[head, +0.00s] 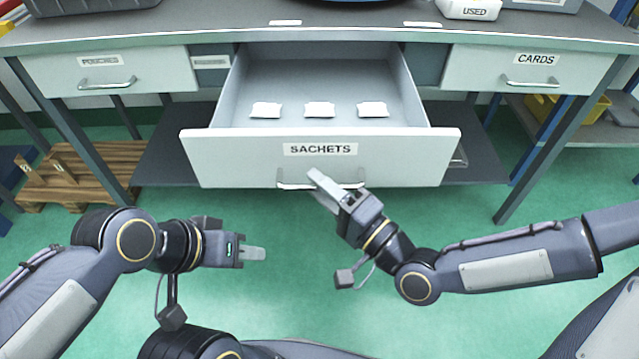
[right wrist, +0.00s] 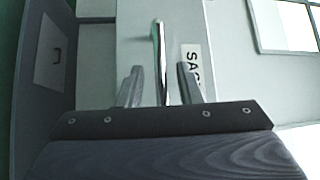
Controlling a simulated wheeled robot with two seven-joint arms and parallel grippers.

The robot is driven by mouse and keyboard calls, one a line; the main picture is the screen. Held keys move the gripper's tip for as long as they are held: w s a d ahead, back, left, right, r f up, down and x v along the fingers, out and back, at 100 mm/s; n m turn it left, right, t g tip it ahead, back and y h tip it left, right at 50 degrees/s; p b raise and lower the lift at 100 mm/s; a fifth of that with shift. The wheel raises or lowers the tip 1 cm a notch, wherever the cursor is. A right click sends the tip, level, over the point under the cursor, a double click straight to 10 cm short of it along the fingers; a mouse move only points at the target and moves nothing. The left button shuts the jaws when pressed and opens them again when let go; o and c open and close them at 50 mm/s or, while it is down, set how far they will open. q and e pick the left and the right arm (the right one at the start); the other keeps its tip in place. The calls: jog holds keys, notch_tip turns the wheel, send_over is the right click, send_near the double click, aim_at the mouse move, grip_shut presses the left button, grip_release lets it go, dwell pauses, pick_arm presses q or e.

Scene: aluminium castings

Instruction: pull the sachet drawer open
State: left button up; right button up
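The sachet drawer (head: 230,160), labelled SACHETS, stands pulled out from the bench, with three white sachets (head: 320,110) lying inside. Its bar handle (head: 290,184) is on the front panel, partly hidden by my right gripper (head: 322,184). In the right wrist view the handle (right wrist: 159,60) runs between the two fingers of my right gripper (right wrist: 159,88). A gap shows on each side of the handle, so the fingers are open around it. My left gripper (head: 253,253) is away from the drawer, over the floor at lower left; its finger gap is not clear.
A POUCHES drawer (head: 150,70) at left and a CARDS drawer (head: 490,70) at right are shut. A wooden pallet (head: 100,160) lies at left. Green floor in front is clear.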

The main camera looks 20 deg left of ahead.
jog(key=r+p+v, duration=0.1)
jog(key=v, duration=0.6)
jog(key=shift+f, duration=0.45)
jog(key=shift+d, duration=0.1)
jog(key=w+d+f+n+h, duration=0.2)
jog(key=d+f+h, duration=0.2)
jog(key=d+h, duration=0.3)
jog(key=w+d+f+n+h, duration=0.1)
jog(key=d+f+h, duration=0.2)
jog(key=d+h, duration=0.35)
jog(key=s+d+r+g, duration=0.3)
jog(key=s+d+r, duration=0.2)
jog(key=s+d, duration=0.65)
notch_tip(320, 180, up, 28)
jog(key=p, duration=2.8)
jog(key=shift+s+g, duration=0.3)
jog(key=shift+s, duration=0.2)
